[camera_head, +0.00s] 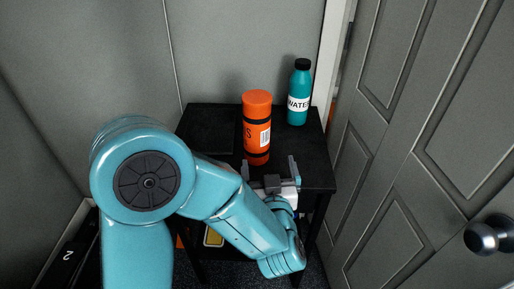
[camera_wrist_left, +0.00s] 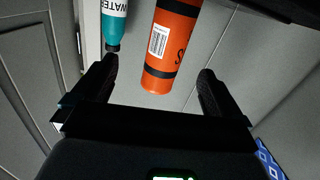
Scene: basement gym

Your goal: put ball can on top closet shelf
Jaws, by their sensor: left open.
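The ball can (camera_head: 257,130) is an orange cylinder with black bands and a white barcode label. It stands upright near the middle of a black side table (camera_head: 214,118). My left gripper (camera_head: 269,168) is open and empty at the table's front edge, just in front of the can, with its fingers pointing toward it. In the left wrist view the can (camera_wrist_left: 172,48) appears upside down, between and beyond the two open fingers (camera_wrist_left: 158,72). I see no contact. My right gripper is not in view. No closet shelf is clearly recognisable.
A teal water bottle (camera_head: 299,95) with a black cap stands behind and right of the can. A grey panelled door (camera_head: 400,150) with a dark knob (camera_head: 488,236) is at right. Grey walls close in behind and left.

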